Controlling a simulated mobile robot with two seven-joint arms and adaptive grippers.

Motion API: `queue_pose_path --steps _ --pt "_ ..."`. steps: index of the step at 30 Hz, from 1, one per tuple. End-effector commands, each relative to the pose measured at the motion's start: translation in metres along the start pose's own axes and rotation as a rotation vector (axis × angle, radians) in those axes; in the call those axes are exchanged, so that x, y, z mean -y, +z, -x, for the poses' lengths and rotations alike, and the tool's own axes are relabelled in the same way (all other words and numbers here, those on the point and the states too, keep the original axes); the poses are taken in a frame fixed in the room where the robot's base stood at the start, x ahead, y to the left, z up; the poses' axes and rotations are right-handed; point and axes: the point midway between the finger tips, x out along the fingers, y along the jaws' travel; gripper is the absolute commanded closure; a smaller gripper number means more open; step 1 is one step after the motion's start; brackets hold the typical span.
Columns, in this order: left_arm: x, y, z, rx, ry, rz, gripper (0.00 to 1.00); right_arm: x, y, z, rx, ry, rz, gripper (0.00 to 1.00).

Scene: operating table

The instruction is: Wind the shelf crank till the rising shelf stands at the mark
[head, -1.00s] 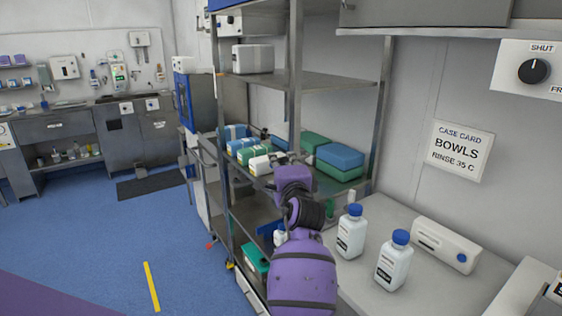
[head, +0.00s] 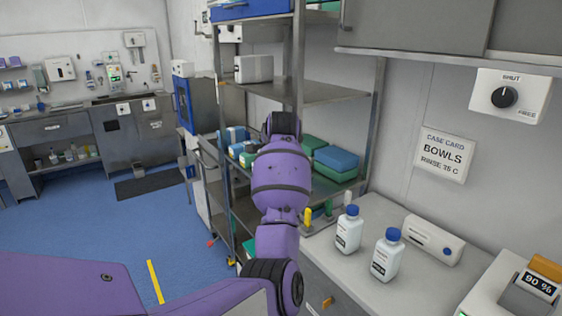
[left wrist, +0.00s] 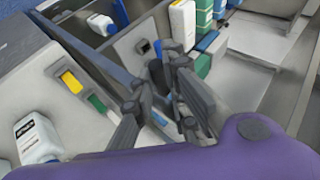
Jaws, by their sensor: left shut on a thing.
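My left arm (head: 280,185) reaches up in front of the steel rack in the head view and hides its own gripper. In the left wrist view the left gripper (left wrist: 160,85) has its dark fingers closed around a dark, short upright piece (left wrist: 155,74). It looks like the crank's handle, but the fingers cover much of it. A steel rack (head: 298,60) with several shelves stands behind the arm. I cannot tell which shelf is the rising one. A yellow piece (head: 308,218) and a green piece (head: 328,208) stand beside the arm; whether either is the mark is unclear. My right gripper is out of view.
Two white bottles with blue caps, one nearer (head: 387,256) and one farther (head: 348,230), stand on the counter (head: 365,290) right of the arm. A white box (head: 433,240) lies behind them. Blue floor is open at left.

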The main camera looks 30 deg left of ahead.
Motion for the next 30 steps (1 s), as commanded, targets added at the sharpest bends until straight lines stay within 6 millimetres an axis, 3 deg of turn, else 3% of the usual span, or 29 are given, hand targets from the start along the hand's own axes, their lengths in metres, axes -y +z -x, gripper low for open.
queue_pose_path --steps 2,15,30 --pt "0.008 0.002 -0.001 0.001 0.061 0.029 1.00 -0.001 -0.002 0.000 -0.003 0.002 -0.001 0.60" --pt "0.015 0.008 -0.015 0.002 0.356 0.150 1.00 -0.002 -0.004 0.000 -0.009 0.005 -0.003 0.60" --pt "0.015 0.009 -0.021 0.002 0.452 0.189 1.00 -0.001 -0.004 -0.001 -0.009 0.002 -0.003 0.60"
